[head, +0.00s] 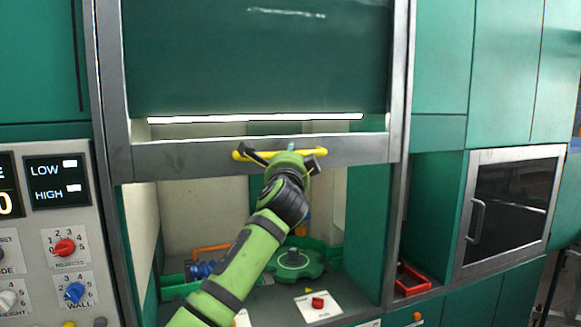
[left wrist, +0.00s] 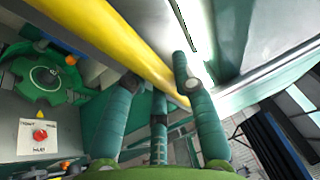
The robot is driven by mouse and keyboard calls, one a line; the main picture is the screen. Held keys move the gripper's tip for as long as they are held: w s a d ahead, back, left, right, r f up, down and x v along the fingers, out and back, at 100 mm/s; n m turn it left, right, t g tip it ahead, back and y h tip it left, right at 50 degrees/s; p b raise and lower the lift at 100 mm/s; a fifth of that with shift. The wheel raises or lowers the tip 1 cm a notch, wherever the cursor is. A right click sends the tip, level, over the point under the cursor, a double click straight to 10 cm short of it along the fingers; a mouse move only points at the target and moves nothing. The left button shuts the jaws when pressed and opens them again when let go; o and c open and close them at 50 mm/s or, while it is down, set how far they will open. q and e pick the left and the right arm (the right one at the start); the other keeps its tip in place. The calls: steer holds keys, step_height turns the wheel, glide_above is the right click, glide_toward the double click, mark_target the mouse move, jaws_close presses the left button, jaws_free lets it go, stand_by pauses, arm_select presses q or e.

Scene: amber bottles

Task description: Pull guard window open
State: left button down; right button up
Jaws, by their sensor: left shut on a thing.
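The guard window (head: 255,60) is a dark glass panel in a grey metal frame, with a yellow bar handle (head: 240,155) along its bottom rail (head: 180,159). There is an open gap below the rail into the cabinet. My left gripper (head: 285,158) is at the middle of the handle, its arm reaching up from below. In the left wrist view, the yellow handle (left wrist: 125,45) runs diagonally between the teal fingers of my left gripper (left wrist: 160,88), which is shut on it. The fingers hide part of the bar. My right gripper is in neither view.
Inside the cabinet are a green round fixture (head: 293,262), blue coiled part (head: 203,270) and red knob (head: 318,302). A control panel (head: 45,235) with knobs stands left. A dark-windowed door (head: 510,210) and red tray (head: 411,280) are right.

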arm_select(q)
steer(key=shift+r, duration=0.1)
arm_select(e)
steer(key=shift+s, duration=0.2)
arm_select(q)
steer(key=c, duration=1.3)
jaws_free()
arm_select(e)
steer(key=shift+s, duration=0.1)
arm_select(q)
steer(key=shift+s, duration=0.15)
steer(key=v, duration=1.1)
steer(key=shift+s, duration=0.4)
